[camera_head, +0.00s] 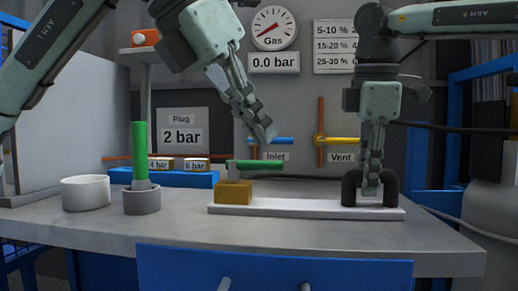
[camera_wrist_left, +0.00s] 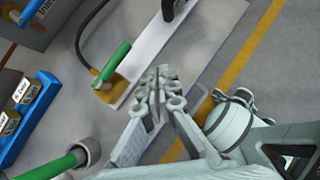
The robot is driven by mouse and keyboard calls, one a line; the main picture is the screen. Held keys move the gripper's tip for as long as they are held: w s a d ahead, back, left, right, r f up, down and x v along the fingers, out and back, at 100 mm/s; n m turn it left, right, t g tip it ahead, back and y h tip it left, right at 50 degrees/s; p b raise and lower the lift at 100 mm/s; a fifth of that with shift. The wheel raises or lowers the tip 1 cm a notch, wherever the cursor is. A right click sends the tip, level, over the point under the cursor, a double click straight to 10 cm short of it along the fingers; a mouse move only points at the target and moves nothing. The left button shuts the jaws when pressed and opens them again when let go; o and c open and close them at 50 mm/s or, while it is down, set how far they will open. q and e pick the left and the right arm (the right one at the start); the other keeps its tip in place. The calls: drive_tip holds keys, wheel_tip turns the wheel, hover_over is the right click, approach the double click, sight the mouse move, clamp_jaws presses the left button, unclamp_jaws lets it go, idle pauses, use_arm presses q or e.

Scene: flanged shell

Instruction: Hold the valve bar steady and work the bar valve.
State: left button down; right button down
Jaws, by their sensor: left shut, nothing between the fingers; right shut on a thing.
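The valve bar (camera_head: 300,208) is a long white bar on the bench. A black arched handle (camera_head: 349,189) stands at its right end and a brass block (camera_head: 233,192) at its left. The bar valve's green lever (camera_head: 255,164) lies flat over the block and points right, roughly along the bar. In the left wrist view the lever (camera_wrist_left: 116,60) also runs roughly along the bar (camera_wrist_left: 150,55). My left gripper (camera_head: 268,138) is shut and empty, above and apart from the lever. My right gripper (camera_head: 371,188) points down, shut on the black handle, whose middle it partly hides.
A green-handled plug (camera_head: 139,152) stands in a grey cup (camera_head: 142,202), beside a white bowl (camera_head: 86,193). A blue rack (camera_head: 190,179) holds labelled blocks. Behind are the blue inlet lever (camera_head: 272,140), yellow vent lever (camera_head: 342,140) and gas gauge (camera_head: 273,28), reading 0.0 bar.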

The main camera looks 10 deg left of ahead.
use_arm(q)
drive_tip(key=s+r, duration=0.1)
drive_tip(key=r, duration=0.1)
drive_tip(key=s+r, duration=0.2)
drive_tip(key=shift+s+a, duration=0.1)
drive_tip(key=shift+s, duration=0.05)
use_arm(e)
drive_tip(key=c, duration=1.3)
unclamp_jaws()
